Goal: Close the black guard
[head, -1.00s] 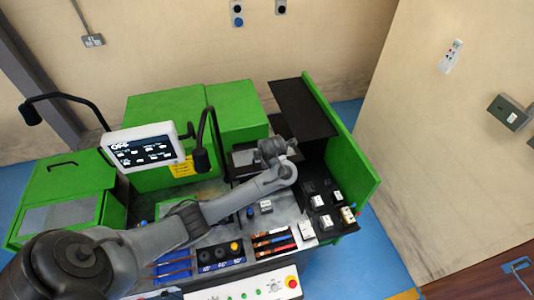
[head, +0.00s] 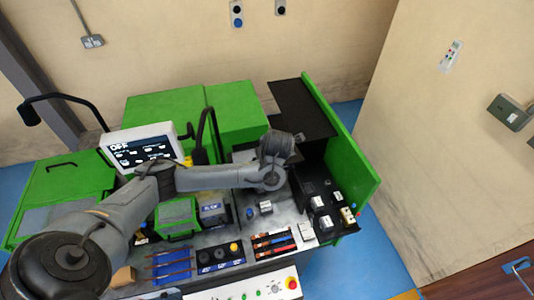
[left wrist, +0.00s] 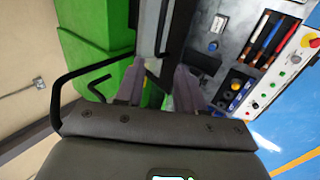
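The black guard (head: 302,108) shows in the head view as a flat dark panel at the machine's right end, beside the green side wall. It stands out above the dark bay. My left arm reaches across the machine from the left, and its wrist ends just left of and below the guard. My right gripper is not in view.
A screen panel (head: 143,148) and a black lamp arm (head: 211,130) stand left of my wrist. The green side wall (head: 345,150) bounds the right. Dark blocks and small parts (head: 320,203) fill the bay. Tool trays and a control panel (head: 250,290) line the front.

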